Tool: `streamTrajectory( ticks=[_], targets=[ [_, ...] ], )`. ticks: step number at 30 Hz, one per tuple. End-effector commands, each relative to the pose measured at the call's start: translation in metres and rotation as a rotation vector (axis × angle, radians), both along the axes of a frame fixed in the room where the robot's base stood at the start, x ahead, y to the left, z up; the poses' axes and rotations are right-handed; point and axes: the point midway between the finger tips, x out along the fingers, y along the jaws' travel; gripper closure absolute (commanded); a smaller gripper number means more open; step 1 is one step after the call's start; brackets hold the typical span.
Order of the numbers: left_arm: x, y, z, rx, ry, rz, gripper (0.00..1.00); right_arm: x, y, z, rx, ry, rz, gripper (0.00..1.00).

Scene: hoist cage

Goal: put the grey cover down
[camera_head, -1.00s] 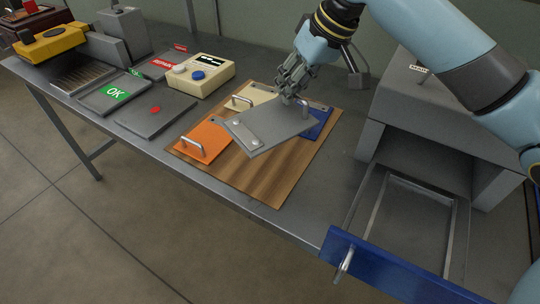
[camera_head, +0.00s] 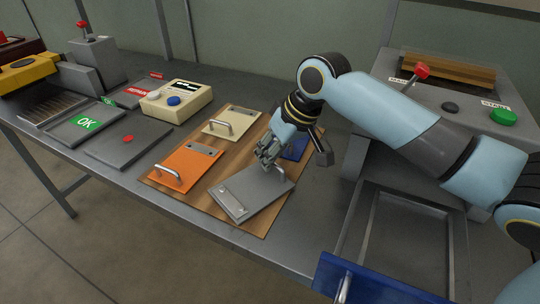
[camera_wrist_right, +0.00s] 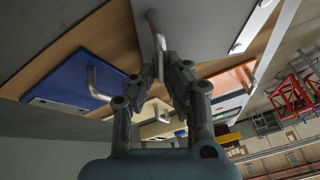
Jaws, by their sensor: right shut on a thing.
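The grey cover (camera_head: 250,192) is a flat plate with a bright metal strip at its near left end. It is over the front right part of the wooden board (camera_head: 190,205), and I cannot tell whether it touches the board. My right gripper (camera_head: 268,162) is shut on its handle at the far end. In the right wrist view the gripper (camera_wrist_right: 160,75) is at the cover's handle, with the grey plate (camera_wrist_right: 200,22) above it. My left gripper is not in view.
The orange cover (camera_head: 184,165), cream cover (camera_head: 230,122) and blue cover (camera_head: 296,148) lie on the board, the blue one partly hidden by my right gripper. A cream box with a blue button (camera_head: 178,102) stands behind.

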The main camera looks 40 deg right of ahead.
Motion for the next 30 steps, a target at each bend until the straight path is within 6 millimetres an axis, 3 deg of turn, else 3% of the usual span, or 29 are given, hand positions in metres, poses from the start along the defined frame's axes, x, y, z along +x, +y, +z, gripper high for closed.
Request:
streamTrajectory(
  ticks=[8,9,13,23,30],
  targets=[
    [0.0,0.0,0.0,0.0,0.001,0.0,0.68,0.001,0.0,0.0,0.0,-0.004,0.0,1.0],
    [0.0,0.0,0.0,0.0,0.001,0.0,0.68,0.001,0.0,-0.001,-0.001,-0.002,0.0,0.85],
    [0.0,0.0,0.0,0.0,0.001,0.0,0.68,0.001,0.0,-0.001,-0.001,-0.002,0.0,0.68],
    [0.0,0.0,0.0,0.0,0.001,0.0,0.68,0.0,-0.001,0.002,-0.002,-0.002,0.001,0.67],
    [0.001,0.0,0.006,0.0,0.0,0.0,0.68,-0.016,-0.01,0.04,-0.008,-0.005,0.003,0.67]
  ],
)
